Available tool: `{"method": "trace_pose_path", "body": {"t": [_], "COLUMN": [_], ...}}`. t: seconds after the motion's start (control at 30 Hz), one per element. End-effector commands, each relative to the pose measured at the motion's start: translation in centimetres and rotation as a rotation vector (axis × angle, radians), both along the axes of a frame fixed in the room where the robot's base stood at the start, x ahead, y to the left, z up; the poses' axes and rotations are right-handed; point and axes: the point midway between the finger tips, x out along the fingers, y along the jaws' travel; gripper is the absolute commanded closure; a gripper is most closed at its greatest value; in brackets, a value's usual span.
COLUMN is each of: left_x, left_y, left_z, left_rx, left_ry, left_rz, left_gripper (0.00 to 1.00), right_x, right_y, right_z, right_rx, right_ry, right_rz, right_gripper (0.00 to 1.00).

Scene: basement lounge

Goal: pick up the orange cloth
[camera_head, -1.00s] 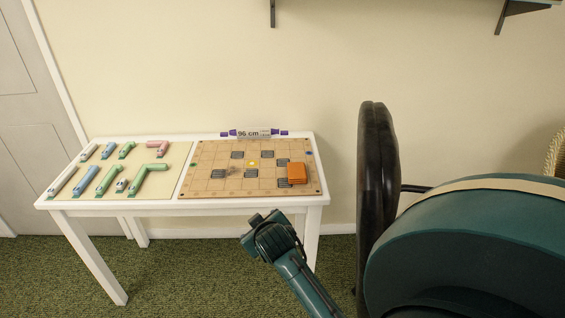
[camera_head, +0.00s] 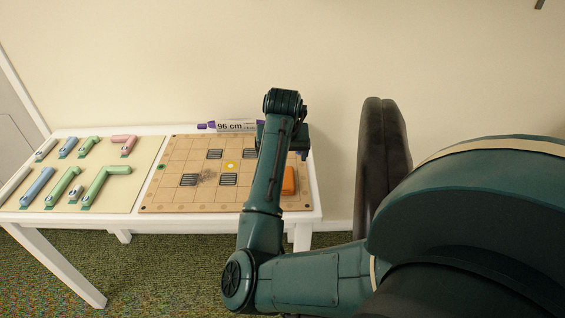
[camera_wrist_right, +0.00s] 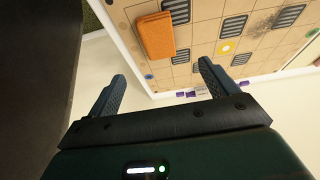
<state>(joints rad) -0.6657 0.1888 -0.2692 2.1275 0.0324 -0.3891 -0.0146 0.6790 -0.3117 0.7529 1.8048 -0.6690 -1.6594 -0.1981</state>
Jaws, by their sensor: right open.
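The orange cloth (camera_head: 289,181) is a small folded block near the right end of the tan grid board (camera_head: 200,205), partly hidden behind my right arm in the head view. In the right wrist view the cloth (camera_wrist_right: 156,35) lies on the board near its edge, beyond the fingertips. My right gripper (camera_wrist_right: 163,80) is open, with nothing between its fingers. It is near the cloth and apart from it. In the head view my right gripper (camera_head: 290,138) is over the board's far right part, its fingers mostly hidden. My left gripper is not in view.
The board lies on a white table (camera_head: 150,130). Several coloured pieces sit on a pale mat (camera_head: 20,197) at the left. A dark chair back (camera_head: 382,165) stands right of the table.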

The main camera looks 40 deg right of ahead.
Motion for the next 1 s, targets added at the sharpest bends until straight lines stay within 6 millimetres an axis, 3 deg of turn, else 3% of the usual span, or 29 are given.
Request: {"method": "trace_pose_path", "body": {"t": [0.17,0.4,0.67,1.0], "left_x": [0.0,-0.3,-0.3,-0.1], "left_y": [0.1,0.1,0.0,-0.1], "left_z": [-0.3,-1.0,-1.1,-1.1], "left_rx": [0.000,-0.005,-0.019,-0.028], "left_ry": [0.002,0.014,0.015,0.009], "left_rz": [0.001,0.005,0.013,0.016], "left_gripper": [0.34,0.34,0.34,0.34], "right_x": [0.3,1.6,2.3,3.3], "right_y": [-0.2,-1.4,-1.9,-3.3], "right_z": [-1.6,-5.8,-7.8,-12.0], "right_rx": [0.009,0.008,0.008,0.008], "right_ry": [0.002,0.001,-0.002,-0.001], "right_rz": [-0.004,-0.003,-0.005,-0.004], "right_gripper": [0.15,0.15,0.15,0.15]}}
